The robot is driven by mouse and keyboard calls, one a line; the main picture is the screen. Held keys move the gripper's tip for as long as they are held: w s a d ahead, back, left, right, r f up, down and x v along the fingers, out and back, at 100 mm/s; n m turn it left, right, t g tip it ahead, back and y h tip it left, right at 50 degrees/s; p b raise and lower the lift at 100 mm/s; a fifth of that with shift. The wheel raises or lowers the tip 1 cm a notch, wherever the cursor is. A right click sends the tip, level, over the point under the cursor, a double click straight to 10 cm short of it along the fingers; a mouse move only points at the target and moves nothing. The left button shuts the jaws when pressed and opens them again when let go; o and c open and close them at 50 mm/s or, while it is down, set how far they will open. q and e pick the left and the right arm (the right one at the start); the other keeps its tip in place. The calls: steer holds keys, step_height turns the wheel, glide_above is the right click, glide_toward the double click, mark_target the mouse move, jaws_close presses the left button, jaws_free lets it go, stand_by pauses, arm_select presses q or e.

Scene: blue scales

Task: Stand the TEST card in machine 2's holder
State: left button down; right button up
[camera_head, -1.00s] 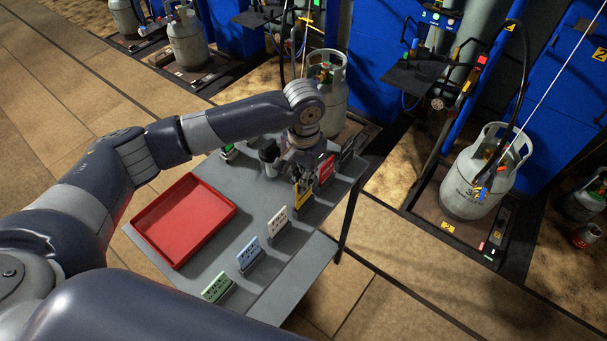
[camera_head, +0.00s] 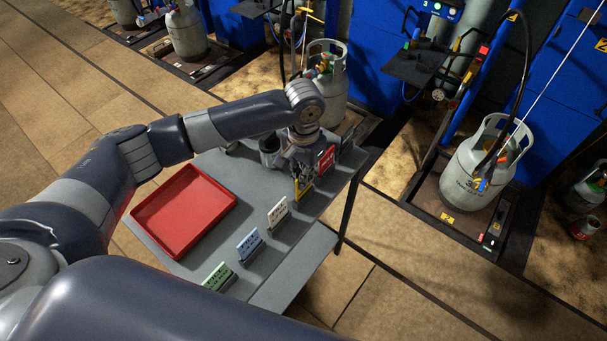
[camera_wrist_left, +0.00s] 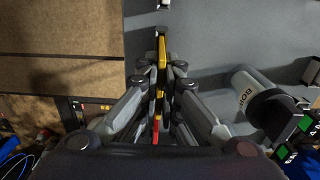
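A yellow card (camera_head: 304,187) stands upright in the row on the grey table; its lettering is unreadable, so I cannot tell whether it is the TEST card. My left gripper (camera_head: 301,168) is down over it, fingers pointing at the table. In the left wrist view the yellow card (camera_wrist_left: 161,80) shows edge-on between the two close-set fingers (camera_wrist_left: 163,72); whether they press on it is unclear. White (camera_head: 277,213), blue (camera_head: 249,244) and green (camera_head: 217,276) cards stand nearer me, a red one (camera_head: 326,160) beyond. My right gripper is out of view. I cannot identify machine 2's holder.
An empty red tray (camera_head: 183,211) lies on the table's left. A dark-capped cylinder (camera_wrist_left: 252,93) stands beside the gripper. Blue machines (camera_head: 365,70) with grey gas cylinders (camera_head: 470,180) stand behind. The floor (camera_head: 390,290) at the front right is clear.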

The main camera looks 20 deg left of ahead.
arm_select(q)
steer(key=shift+f, duration=0.85)
steer(key=c, duration=1.7)
jaws_free()
step_height(320, 180, up, 12)
